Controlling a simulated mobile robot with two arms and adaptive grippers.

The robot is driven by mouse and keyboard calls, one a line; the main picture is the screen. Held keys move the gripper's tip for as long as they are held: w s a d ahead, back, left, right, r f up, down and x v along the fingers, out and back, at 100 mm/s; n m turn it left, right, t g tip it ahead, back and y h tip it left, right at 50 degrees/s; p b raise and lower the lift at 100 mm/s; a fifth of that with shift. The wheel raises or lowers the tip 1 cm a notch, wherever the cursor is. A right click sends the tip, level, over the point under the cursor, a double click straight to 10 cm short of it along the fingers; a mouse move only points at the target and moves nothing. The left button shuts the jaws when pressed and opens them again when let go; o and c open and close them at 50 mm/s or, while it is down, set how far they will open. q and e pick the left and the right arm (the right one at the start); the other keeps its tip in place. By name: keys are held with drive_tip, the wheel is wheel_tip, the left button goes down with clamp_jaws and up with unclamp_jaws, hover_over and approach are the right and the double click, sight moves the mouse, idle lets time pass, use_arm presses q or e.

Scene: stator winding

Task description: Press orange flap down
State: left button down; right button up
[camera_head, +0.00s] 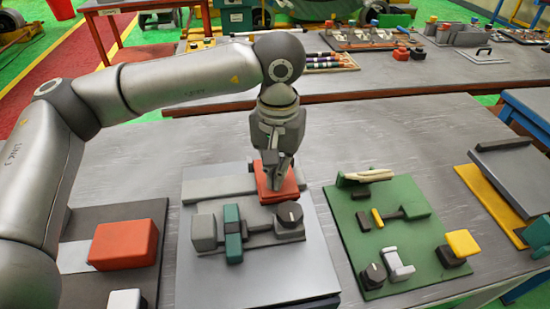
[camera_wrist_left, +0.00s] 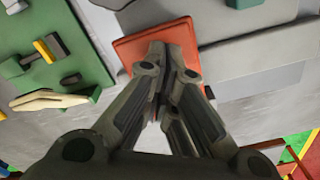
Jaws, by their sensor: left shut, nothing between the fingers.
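The orange flap (camera_head: 284,190) is a flat square plate at the back right of the grey fixture board (camera_head: 260,282). It also shows in the left wrist view (camera_wrist_left: 206,42), lying close to flat beside a grey strip. My left gripper (camera_head: 278,185) points down with its fingertips at the flap, seemingly touching it. In the left wrist view its fingers (camera_wrist_left: 165,55) are closed together with nothing between them, and they cover part of the flap. My right gripper does not show in either view.
On the same board are a teal clamp block (camera_head: 233,235), a grey block (camera_head: 203,232) and a black knob (camera_head: 289,214). A green board (camera_head: 345,222) with small parts lies to the right. A red-orange block (camera_head: 124,243) sits on a dark board to the left.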

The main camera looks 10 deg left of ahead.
use_arm(q)
wheel_tip(320, 180, up, 8)
drive_tip(key=p, duration=0.4)
idle(0.6)
idle(0.4)
